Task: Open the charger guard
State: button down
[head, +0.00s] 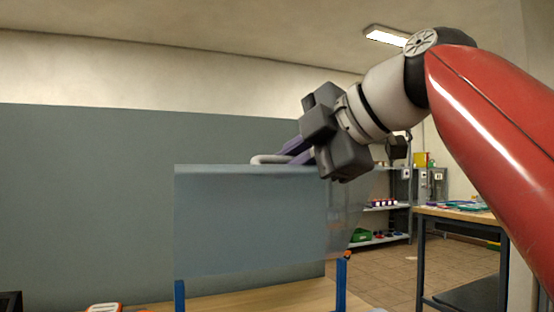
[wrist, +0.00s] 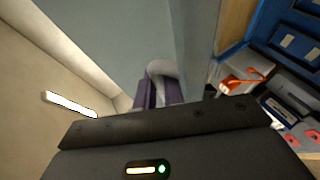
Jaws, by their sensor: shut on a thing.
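The charger guard (head: 245,220) is a see-through bluish panel standing upright above a wooden bench top, between blue posts. A pale loop handle (head: 268,159) sits at its top edge and also shows in the wrist view (wrist: 162,67). My gripper (head: 287,151) reaches in from the upper right, its purple fingers (wrist: 158,94) shut on the handle. My gripper body hides part of the panel's upper right corner. In the wrist view, the guard panel (wrist: 110,40) fills the upper middle.
A second workbench (head: 455,214) and shelving (head: 385,222) stand at the right. In the wrist view, boxes with orange clips (wrist: 241,84) lie on the right.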

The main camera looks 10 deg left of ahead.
jog(key=shift+w+a+r, duration=0.15)
jog(key=shift+a, duration=0.05)
jog(key=c, duration=1.8)
grip_release()
jog(key=shift+d, duration=0.1)
jog(key=v, duration=0.8)
jog(key=shift+p, duration=0.4)
